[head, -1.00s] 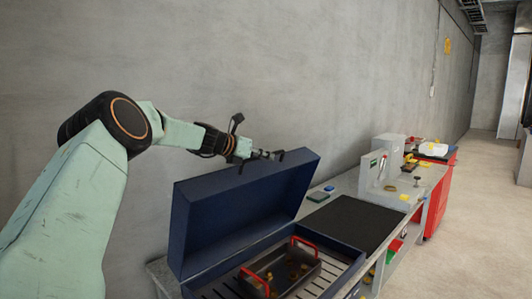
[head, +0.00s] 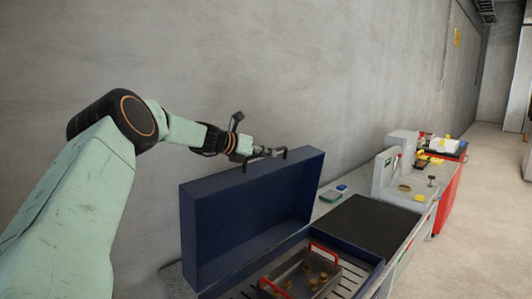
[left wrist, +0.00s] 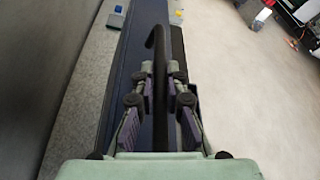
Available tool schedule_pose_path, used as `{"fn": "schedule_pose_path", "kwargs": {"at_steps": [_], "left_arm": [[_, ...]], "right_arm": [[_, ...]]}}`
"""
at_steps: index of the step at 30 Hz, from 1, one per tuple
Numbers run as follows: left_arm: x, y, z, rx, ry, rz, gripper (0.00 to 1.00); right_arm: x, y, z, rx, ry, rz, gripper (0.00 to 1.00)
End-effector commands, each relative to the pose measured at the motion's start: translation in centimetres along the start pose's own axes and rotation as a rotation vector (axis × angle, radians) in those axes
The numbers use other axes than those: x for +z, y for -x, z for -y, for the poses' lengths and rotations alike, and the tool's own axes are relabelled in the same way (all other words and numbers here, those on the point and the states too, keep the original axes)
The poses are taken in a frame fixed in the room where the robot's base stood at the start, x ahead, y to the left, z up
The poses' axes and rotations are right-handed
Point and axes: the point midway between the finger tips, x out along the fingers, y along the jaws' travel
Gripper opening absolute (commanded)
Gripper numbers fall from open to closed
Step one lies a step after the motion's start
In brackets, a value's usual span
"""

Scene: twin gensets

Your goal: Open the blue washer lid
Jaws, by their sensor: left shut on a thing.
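The blue washer lid (head: 250,210) stands raised, close to upright, at the back edge of the blue washer (head: 349,252). A dark bar handle (head: 286,152) runs along the lid's top edge; it also shows in the left wrist view (left wrist: 157,42). My left gripper (head: 262,151) is at this handle, above the lid's top edge. In the left wrist view its fingers (left wrist: 160,85) are closed around the handle from both sides. My right gripper is not in view.
A metal tray (head: 290,270) with red handles and small brass-coloured parts sits inside the open washer. A black mat (head: 366,222) lies on the bench to the right, with grey equipment (head: 391,175) and a red cabinet (head: 449,195) beyond. The concrete wall stands behind.

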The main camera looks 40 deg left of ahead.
Motion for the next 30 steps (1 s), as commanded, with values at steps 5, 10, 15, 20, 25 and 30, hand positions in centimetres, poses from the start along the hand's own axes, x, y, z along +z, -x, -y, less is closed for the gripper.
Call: {"fn": "schedule_pose_path", "kwargs": {"at_steps": [5,10,15,20,25,30], "left_arm": [[-0.18,0.02,-0.03,0.003,0.0,-0.003,0.0],[-0.21,0.01,0.07,0.003,0.001,-0.002,0.0],[-0.24,-0.01,0.12,0.003,0.001,-0.002,0.0],[-0.24,-0.02,0.13,0.002,0.001,-0.003,0.0],[-0.23,-0.03,0.1,0.001,0.001,-0.003,0.18],[-0.09,0.0,0.05,0.0,0.001,-0.002,0.33]], "right_arm": [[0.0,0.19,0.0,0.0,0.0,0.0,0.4],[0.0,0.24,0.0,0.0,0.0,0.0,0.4],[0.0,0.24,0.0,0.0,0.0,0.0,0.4],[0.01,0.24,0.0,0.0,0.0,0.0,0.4],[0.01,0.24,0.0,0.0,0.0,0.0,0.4],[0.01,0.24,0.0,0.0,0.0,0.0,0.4]]}}
